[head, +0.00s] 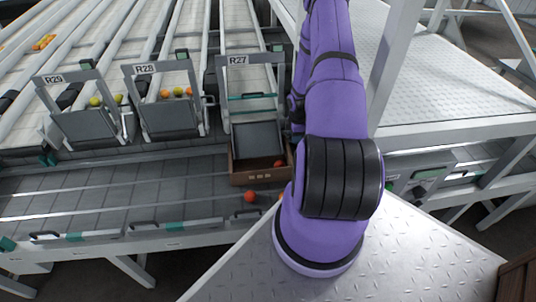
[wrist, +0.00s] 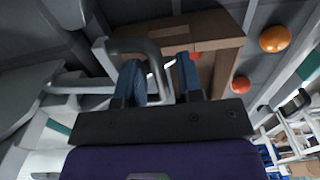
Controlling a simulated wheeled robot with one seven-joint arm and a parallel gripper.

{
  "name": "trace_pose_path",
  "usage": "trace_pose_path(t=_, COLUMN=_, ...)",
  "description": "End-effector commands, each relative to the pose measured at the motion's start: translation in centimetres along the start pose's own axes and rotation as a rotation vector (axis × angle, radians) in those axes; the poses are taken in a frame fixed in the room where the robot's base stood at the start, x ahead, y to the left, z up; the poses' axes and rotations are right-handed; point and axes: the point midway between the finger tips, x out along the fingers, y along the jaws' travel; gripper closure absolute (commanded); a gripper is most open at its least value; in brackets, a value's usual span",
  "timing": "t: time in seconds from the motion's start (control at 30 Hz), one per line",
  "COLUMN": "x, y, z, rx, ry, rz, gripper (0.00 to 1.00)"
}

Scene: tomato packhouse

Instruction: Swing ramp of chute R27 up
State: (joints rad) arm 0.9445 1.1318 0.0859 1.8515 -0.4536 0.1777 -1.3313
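Chute R27, marked by its label (head: 237,60), is left of my arm in the head view. Its grey ramp (head: 257,138) hangs down, sloping toward a brown cardboard box (head: 248,177) below. In the wrist view a grey loop handle (wrist: 135,45) reaches between the two blue-grey fingers of my gripper (wrist: 160,75). The fingers stand apart with gaps beside the handle bar, so my gripper looks open; contact is not clear. Which part the handle belongs to is hard to tell up close. My arm hides the gripper in the head view.
The ramps of chutes R28 (head: 167,112) and R29 (head: 90,122) are raised, with tomatoes behind them. A red tomato (head: 250,196) lies on the grey belt (head: 180,205) in front of the box. A white metal platform (head: 450,85) stands right of my arm.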

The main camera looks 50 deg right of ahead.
Motion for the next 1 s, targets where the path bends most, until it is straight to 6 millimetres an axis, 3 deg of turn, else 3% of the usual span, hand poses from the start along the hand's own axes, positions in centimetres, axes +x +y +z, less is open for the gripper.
trace_pose_path(t=0.23, x=0.0, y=0.0, z=0.0, rx=0.0, ry=0.0, rz=0.0, gripper=0.66)
trace_pose_path(t=0.37, x=0.0, y=0.0, z=0.0, rx=0.0, ry=0.0, rz=0.0, gripper=0.94)
trace_pose_path(t=0.4, x=0.0, y=0.0, z=0.0, rx=0.0, ry=0.0, rz=0.001, gripper=0.96)
trace_pose_path(t=0.67, x=-0.2, y=0.1, z=0.0, rx=0.0, ry=0.0, rz=0.002, gripper=0.96)
trace_pose_path(t=1.0, x=-2.3, y=0.9, z=0.0, rx=0.0, ry=-0.001, rz=0.007, gripper=0.96)
